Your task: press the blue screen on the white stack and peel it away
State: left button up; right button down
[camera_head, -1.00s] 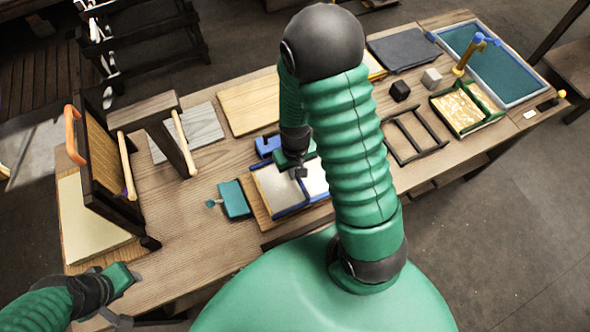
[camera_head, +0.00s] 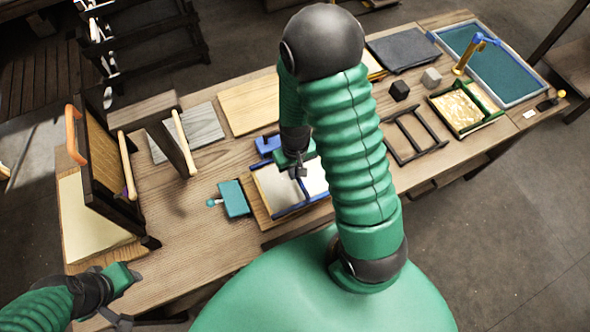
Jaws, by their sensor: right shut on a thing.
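The blue screen (camera_head: 305,206) shows as blue bars around a pale face, near the middle of the table. It lies on or just over a white surface, probably the white stack (camera_head: 263,181), with a brown board beneath. I cannot tell whether screen and stack touch. My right gripper (camera_head: 299,172) points down over the screen, shut on a blue bar of it. My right arm hides the screen's right part. My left gripper (camera_head: 128,296) is low at the left, apart from the screen; its jaw opening is unclear.
A teal block (camera_head: 234,198) lies just left of the screen. A dark upright frame (camera_head: 100,165) stands on a pale board (camera_head: 85,225) at the left. A dark rack (camera_head: 413,136), a tray of yellowish material (camera_head: 460,108) and a blue-rimmed vat (camera_head: 492,62) are at the right.

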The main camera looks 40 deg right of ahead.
jog(key=shift+r, duration=0.1)
jog(key=shift+r+p, duration=0.5)
jog(key=shift+p, duration=0.1)
notch_tip(320, 180, up, 8)
jog(key=p, duration=0.7)
jog(key=shift+r+p, duration=0.25)
jog(key=shift+p, duration=0.15)
jog(key=shift+f, duration=0.1)
jog(key=shift+f, duration=0.1)
